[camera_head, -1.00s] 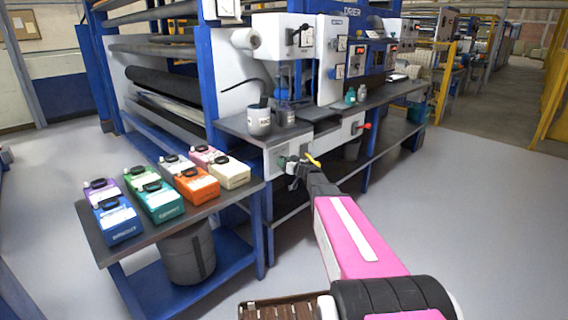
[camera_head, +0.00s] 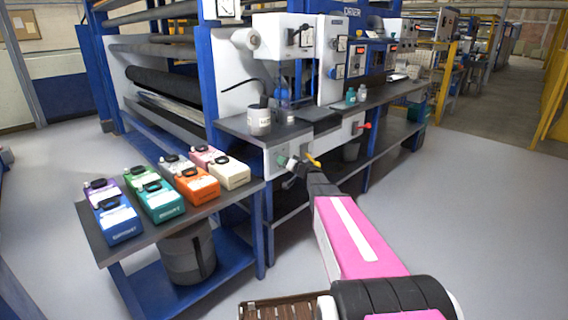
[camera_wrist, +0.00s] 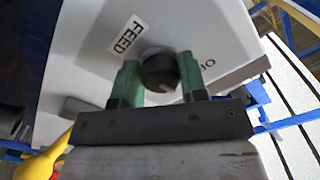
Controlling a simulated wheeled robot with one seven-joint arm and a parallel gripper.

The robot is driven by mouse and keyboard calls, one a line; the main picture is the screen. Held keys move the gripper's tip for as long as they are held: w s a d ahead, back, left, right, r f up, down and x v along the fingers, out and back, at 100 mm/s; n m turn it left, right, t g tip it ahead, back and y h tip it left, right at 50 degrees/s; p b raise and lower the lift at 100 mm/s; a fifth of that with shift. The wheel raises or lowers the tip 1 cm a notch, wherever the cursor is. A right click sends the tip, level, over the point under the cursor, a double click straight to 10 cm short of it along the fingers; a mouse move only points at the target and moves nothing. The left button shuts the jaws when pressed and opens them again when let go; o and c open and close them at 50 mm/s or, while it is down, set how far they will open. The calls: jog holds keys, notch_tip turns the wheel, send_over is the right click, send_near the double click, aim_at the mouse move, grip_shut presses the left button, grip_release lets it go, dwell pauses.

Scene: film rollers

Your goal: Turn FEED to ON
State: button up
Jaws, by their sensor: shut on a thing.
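The FEED control is a dark round knob (camera_wrist: 161,72) on a white panel, below a tilted label (camera_wrist: 127,36) reading FEED. Lettering that looks like part of "OFF" or "ON" (camera_wrist: 207,62) shows to the right of the knob, partly hidden by a finger. My gripper (camera_wrist: 160,82) has its two green fingers on either side of the knob and is shut on it. In the head view my gripper (camera_head: 287,161) is at the white panel (camera_head: 276,157) under the bench's front edge; the knob is hidden there.
A red knob (camera_head: 367,126) is farther right. A side table (camera_head: 150,229) with several coloured boxes stands at the left. A grey cup (camera_head: 259,121) stands on the bench above. Open floor lies to the right.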

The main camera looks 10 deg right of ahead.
jog(key=m, duration=0.6)
jog(key=shift+m, duration=0.3)
dwell(0.4)
jog(key=o, duration=0.9)
jog(key=v, duration=1)
jog(key=shift+s+d, duration=0.15)
jog(key=shift+s, duration=0.2)
